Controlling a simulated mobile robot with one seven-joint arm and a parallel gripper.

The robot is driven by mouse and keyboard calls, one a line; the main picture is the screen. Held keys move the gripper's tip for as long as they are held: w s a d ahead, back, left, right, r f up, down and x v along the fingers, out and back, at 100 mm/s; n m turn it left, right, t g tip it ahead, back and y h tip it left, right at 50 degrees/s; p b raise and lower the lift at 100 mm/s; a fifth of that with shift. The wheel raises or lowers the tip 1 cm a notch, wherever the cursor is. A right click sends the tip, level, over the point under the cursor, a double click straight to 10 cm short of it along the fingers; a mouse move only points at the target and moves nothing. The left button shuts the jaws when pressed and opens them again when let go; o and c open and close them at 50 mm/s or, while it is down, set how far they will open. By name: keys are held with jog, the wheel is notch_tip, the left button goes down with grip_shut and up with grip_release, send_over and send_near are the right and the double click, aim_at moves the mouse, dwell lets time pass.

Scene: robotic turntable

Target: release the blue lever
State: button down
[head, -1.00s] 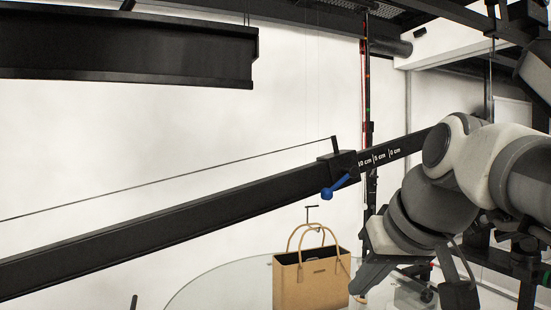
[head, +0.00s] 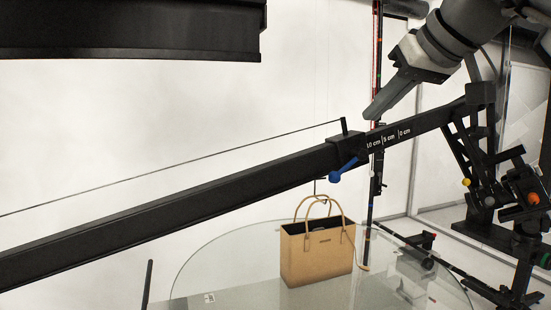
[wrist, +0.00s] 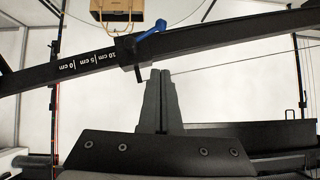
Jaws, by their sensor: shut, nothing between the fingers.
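The blue lever (head: 344,169) sticks out from a black clamp block (head: 350,147) on a long slanted black beam (head: 200,205). White marks reading 10 cm, 5 cm and 0 cm show on the beam to the right of the block. The lever also shows in the wrist view (wrist: 152,30), on the far side of the beam from my fingers. My gripper (head: 372,114) is above the beam, up and right of the lever, apart from it. In the wrist view the fingers (wrist: 160,74) are together and empty, pointing at the beam near the block.
A tan handbag (head: 318,252) stands on the round glass turntable (head: 215,270) below the beam. A thin cable runs along the beam's upper side to the block. A black overhead beam (head: 130,30) spans the upper left. A black stand (head: 490,195) holds the beam's right end.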

send_over(347, 165)
jog(key=s+a, duration=0.2)
jog(key=s, duration=0.1)
jog(key=f, duration=0.6)
jog(key=shift+w+d+f+p, duration=0.1)
jog(key=shift+d+f+p, duration=0.15)
jog(key=shift+p, duration=0.1)
notch_tip(347, 165, down, 2)
jog(key=shift+f, duration=0.1)
jog(key=shift+a+f, duration=0.15)
jog(key=shift+f, duration=0.55)
